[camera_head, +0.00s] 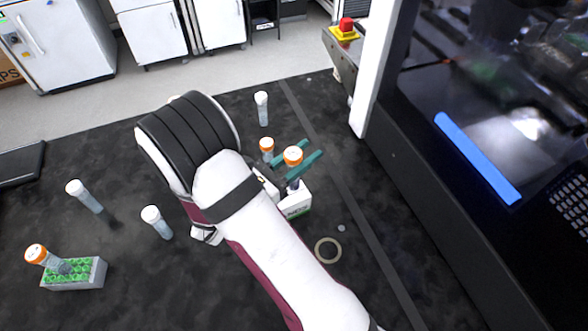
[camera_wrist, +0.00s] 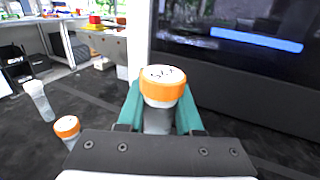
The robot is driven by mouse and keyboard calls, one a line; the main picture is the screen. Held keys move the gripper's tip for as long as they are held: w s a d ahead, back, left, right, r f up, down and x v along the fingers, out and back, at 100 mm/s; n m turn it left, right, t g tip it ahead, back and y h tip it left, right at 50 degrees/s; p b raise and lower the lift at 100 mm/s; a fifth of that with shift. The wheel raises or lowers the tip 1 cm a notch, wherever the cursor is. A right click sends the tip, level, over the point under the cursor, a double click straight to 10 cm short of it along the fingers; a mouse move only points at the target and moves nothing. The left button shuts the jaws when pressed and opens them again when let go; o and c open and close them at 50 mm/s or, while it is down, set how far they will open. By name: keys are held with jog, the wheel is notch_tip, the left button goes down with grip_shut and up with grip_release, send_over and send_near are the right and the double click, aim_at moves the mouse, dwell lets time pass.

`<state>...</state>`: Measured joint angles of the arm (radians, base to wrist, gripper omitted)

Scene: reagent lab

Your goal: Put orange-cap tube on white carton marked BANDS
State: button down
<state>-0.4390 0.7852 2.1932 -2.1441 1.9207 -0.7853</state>
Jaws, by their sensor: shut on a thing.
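My gripper (camera_head: 311,150) has teal fingers and is shut on an orange-cap tube (camera_head: 293,156), held roughly upright. In the wrist view the tube's cap (camera_wrist: 162,86) stands between the fingers (camera_wrist: 160,108), with writing on its white top. A small white carton (camera_head: 298,203) with a green lower edge sits just below the held tube, partly hidden by my arm; its print is too small to read surely. The tube's lower end shows at the carton's top, and I cannot tell whether they touch. A second orange-cap tube (camera_head: 267,146) stands just behind, left of the gripper.
White-cap tubes stand at the back (camera_head: 262,108) and on the left (camera_head: 157,222), (camera_head: 84,196). A tape ring (camera_head: 328,250) lies near the carton. A dark machine (camera_head: 440,200) bounds the right.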

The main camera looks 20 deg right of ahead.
jog(key=f, duration=0.1)
jog(key=a+f, duration=0.1)
jog(key=f, duration=0.1)
jog(key=w+f, duration=0.1)
jog(key=f, duration=0.1)
jog(key=shift+a, duration=0.2)
jog(key=shift+f, duration=0.15)
jog(key=c, duration=0.6)
grip_release()
